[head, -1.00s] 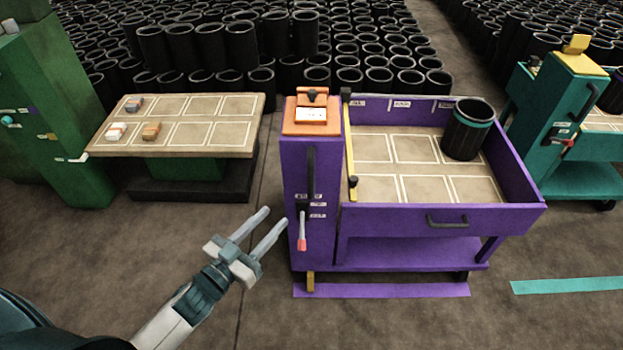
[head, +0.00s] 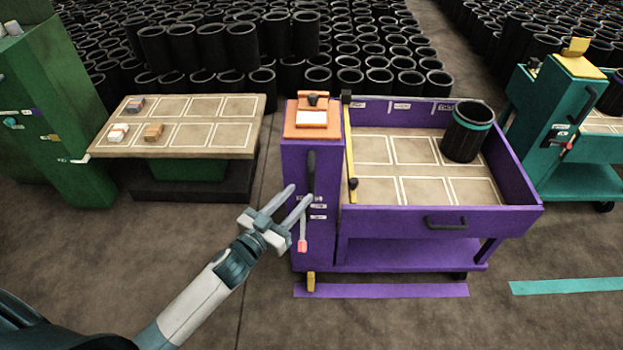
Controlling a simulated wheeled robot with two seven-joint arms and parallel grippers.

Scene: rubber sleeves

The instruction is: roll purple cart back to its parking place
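The purple cart (head: 420,222) stands right of centre in the head view, with a tray top, a lower shelf and a tall post (head: 296,235) on its left side. A black vertical handle (head: 311,175) is on the post's front, and a lever with a red tip (head: 302,243) hangs below it. A purple floor strip (head: 380,290) lies just in front of the cart. My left gripper (head: 301,200) is open and empty, its fingertips at the post near the handle; whether they touch cannot be told. My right gripper is not in view.
A black sleeve with a teal band (head: 466,132) stands in the cart's tray. A green station with a table (head: 180,147) is at left, a teal cart (head: 555,130) at right. Many black sleeves fill the back. The front floor is clear.

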